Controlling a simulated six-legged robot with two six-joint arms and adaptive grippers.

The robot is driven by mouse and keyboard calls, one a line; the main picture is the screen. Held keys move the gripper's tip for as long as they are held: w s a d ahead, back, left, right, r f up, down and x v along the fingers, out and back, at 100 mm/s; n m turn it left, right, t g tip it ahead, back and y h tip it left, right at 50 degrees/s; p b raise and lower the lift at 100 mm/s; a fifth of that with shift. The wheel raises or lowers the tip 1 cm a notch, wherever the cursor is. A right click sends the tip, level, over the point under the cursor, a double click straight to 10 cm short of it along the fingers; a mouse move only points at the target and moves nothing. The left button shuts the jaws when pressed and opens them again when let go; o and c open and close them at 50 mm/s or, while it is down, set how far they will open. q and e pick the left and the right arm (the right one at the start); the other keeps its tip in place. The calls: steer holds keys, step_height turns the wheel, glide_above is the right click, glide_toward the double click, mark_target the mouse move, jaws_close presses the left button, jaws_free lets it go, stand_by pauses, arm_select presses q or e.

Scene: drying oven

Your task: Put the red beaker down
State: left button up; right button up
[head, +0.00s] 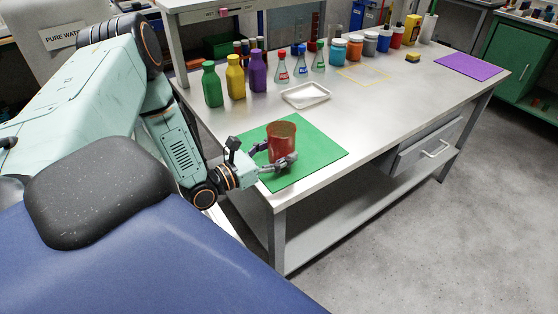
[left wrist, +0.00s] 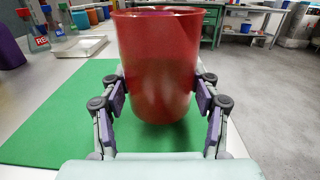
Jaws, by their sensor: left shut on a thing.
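The red beaker (head: 282,143) is upright over the green mat (head: 318,150) at the near left corner of the table. My left gripper (head: 275,160) is shut on the beaker, with one finger on each side of its wall. In the left wrist view the beaker (left wrist: 160,65) fills the middle, between the two fingers of the left gripper (left wrist: 160,95). The green mat (left wrist: 60,125) shows beneath it. I cannot tell whether the beaker's base touches the mat. My right gripper is in neither view.
A white tray (head: 306,95) lies behind the mat. Green (head: 211,84), yellow (head: 235,77) and purple (head: 258,71) bottles stand at the back left, with flasks and several jars to their right. A purple mat (head: 470,67) lies far right. The table's middle front is clear.

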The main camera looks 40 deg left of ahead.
arm_select(q)
steer(key=shift+f+b, duration=0.3)
steer(key=shift+f, duration=0.95)
steer(key=shift+w+a, duration=0.1)
steer(key=shift+f+b, duration=0.15)
steer(key=shift+b, duration=0.15)
steer(key=o, duration=0.8)
steer(key=shift+c, duration=0.2)
steer(key=o, duration=0.3)
steer(key=shift+o, duration=0.2)
